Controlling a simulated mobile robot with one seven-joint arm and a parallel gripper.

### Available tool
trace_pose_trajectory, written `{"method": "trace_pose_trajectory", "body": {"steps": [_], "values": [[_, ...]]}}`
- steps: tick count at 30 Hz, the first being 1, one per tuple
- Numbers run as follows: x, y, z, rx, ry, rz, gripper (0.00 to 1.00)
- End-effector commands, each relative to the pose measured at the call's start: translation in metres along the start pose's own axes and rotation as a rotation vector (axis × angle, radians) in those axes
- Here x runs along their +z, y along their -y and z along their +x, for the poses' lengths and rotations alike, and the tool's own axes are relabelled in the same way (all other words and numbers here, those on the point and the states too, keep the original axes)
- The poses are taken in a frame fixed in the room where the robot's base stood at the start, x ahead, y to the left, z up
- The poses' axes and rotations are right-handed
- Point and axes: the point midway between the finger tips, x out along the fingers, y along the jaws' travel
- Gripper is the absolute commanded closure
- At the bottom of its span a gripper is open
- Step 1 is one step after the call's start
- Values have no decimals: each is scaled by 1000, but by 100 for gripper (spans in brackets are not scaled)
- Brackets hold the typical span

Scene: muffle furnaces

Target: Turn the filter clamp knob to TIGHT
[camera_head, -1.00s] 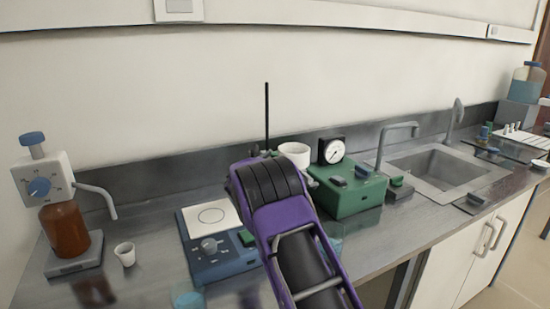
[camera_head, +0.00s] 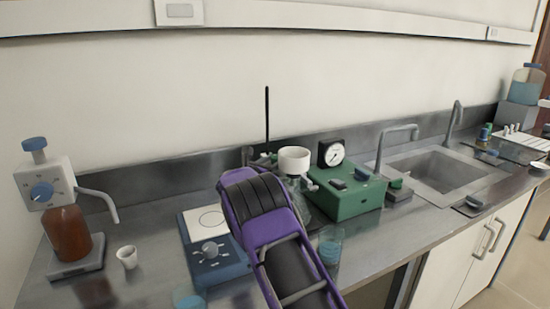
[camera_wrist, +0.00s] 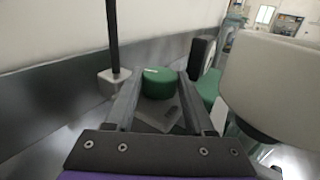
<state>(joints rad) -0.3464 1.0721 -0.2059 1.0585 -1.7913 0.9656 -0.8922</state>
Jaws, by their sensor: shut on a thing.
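The green filter clamp knob (camera_wrist: 158,83) shows in the wrist view, with a small pale label on its top that is too small to read. My gripper (camera_wrist: 160,77) has one finger on each side of the knob and is shut on it. The thin black stand rod (camera_wrist: 112,35) rises from a pale block on the left of the knob. It also shows in the head view (camera_head: 267,115). In the head view my purple wrist hides the fingertips and most of the knob. The white funnel (camera_head: 294,160) sits on a clear flask right of my wrist.
The white funnel (camera_wrist: 275,80) is close on the right in the wrist view. A green pump box (camera_head: 345,195) with a gauge (camera_head: 332,152) stands right of the flask. A blue hotplate (camera_head: 215,260) and a beaker (camera_head: 330,245) flank my arm. The wall is close behind.

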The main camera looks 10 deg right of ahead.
Motion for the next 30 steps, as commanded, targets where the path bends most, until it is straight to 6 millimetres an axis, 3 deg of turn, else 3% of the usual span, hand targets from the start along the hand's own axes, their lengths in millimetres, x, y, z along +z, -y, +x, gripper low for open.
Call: {"method": "trace_pose_trajectory", "body": {"steps": [15, 30], "values": [[6, -4, 4, -215, 16, 2, 100], [5, -4, 1, -264, 4, 0, 100]]}}
